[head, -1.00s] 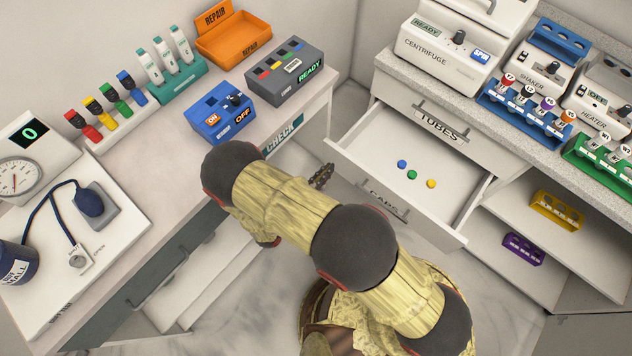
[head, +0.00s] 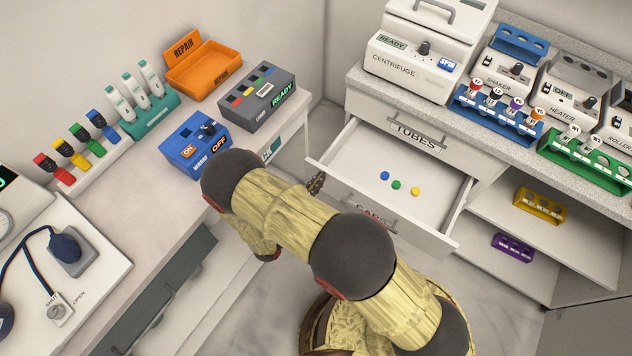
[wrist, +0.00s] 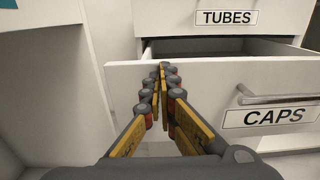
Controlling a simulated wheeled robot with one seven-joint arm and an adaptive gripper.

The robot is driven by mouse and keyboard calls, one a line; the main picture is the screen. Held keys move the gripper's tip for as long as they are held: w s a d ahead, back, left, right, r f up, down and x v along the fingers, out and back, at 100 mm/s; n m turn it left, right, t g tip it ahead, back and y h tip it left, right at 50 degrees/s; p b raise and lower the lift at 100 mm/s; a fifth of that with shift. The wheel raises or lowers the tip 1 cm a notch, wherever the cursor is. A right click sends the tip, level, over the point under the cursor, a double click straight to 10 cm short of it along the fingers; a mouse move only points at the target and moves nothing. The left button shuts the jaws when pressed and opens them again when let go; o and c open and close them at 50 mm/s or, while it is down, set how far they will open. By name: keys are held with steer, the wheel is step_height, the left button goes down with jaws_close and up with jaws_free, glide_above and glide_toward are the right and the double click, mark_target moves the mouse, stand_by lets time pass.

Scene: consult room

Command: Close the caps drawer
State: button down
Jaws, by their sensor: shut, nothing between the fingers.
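The caps drawer (head: 447,186) is pulled out below the tubes drawer (head: 392,125) in the head view. Blue, green and yellow caps (head: 396,185) lie inside it. In the wrist view its white front (wrist: 215,77) faces me, with the CAPS label (wrist: 272,115) and a bar handle (wrist: 275,98) at the right. My gripper (wrist: 165,68) is shut and empty, its fingertips at the left part of the drawer front, left of the handle. I cannot tell whether they touch it. In the head view my gripper (head: 316,183) is partly hidden behind my arm.
A counter (head: 372,83) above the drawers carries a centrifuge (head: 410,65) and racks. At the left, a desk (head: 140,185) holds a blue switch box (head: 197,145) and an orange tray (head: 205,75). Open shelves with yellow and purple racks (head: 513,247) are right of the drawer.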

steer(key=x, duration=2.1)
steer(key=shift+s+a, duration=0.1)
steer(key=shift+s+a+f, duration=0.1)
steer(key=shift+s+a, duration=0.15)
steer(key=p+v, duration=0.2)
steer(key=v, duration=1.1)
steer(key=shift+s, duration=0.1)
